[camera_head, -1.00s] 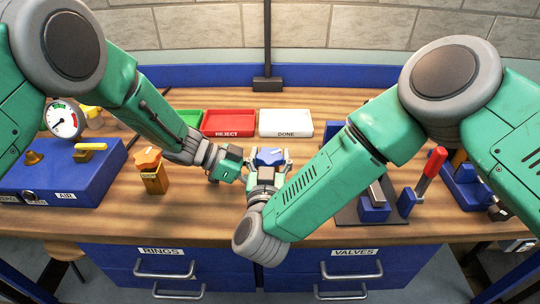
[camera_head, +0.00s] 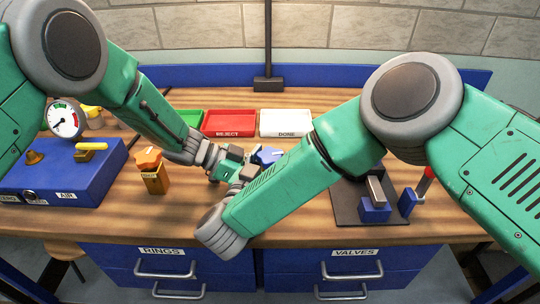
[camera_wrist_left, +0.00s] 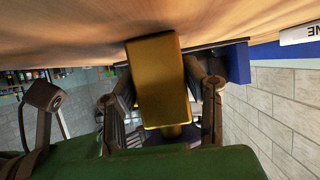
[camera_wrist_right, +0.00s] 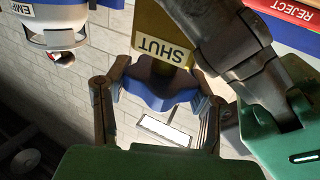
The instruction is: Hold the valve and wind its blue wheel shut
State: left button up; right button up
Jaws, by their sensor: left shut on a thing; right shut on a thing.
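The valve has a brass block body (camera_wrist_left: 158,80) and a blue lobed wheel (camera_wrist_right: 158,88). In the head view the blue wheel (camera_head: 268,155) shows at the middle of the bench, partly hidden by my right arm. My left gripper (camera_head: 238,168) is shut on the brass body, one finger on each side of it in the left wrist view. My right gripper (camera_head: 252,168) is shut on the blue wheel, with its fingers at opposite sides of the wheel in the right wrist view. A SHUT label (camera_wrist_right: 162,38) faces that camera from the body. The wheel's exact angle is hard to tell.
An orange-knobbed valve (camera_head: 152,172) stands left of my grippers. Behind are green (camera_head: 190,117), red REJECT (camera_head: 228,123) and white DONE (camera_head: 286,123) trays. A blue air box (camera_head: 60,178) with a gauge is at left. A dark plate fixture (camera_head: 347,203) stands at right.

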jog(key=shift+w, duration=0.1)
jog(key=o, duration=1.2)
